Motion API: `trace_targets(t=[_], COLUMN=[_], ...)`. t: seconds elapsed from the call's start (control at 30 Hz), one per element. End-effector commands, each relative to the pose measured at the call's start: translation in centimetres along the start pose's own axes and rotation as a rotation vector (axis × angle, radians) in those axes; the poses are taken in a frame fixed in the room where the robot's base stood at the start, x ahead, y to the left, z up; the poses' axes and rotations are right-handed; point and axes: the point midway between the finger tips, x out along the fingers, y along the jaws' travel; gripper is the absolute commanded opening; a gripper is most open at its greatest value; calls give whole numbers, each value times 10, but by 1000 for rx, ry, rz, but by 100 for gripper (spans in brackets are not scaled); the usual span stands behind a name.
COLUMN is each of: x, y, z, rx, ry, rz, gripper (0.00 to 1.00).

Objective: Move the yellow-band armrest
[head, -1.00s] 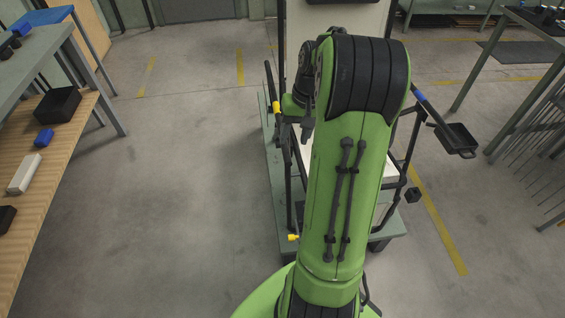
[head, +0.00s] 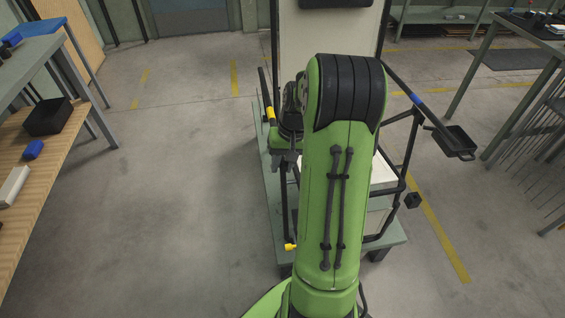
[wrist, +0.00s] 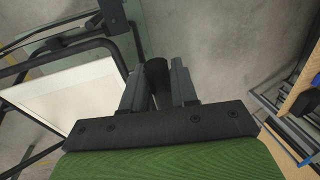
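The yellow-band armrest (head: 263,84) is a dark bar with a yellow band on the left side of the lounger in the head view. It slopes up toward the back. My gripper (head: 288,160) hangs beside the lounger's left side, just below and right of the yellow band, partly hidden by my arm. In the wrist view my gripper (wrist: 159,72) has its fingers apart, with a dark rounded bar end between them. I cannot tell whether they touch it. The lounger's pale seat (wrist: 70,92) and dark frame tubes lie left of the fingers.
The lounger stands on a green platform (head: 267,185). The blue-band armrest (head: 400,85) and a black tray (head: 455,143) are on its right. A tall pale back panel (head: 345,35) rises behind. A wooden-shelved bench (head: 50,165) stands left, with clear floor between.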

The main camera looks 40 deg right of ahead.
Motion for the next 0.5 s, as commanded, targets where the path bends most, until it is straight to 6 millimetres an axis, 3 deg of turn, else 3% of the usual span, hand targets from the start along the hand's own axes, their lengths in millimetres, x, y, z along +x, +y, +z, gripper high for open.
trace_targets(t=[0.3,0.5], x=[-2,-27], y=[0,-6], z=[0,-3], rx=[0,7], ry=[-2,-36], rz=[0,-1], gripper=[0,0])
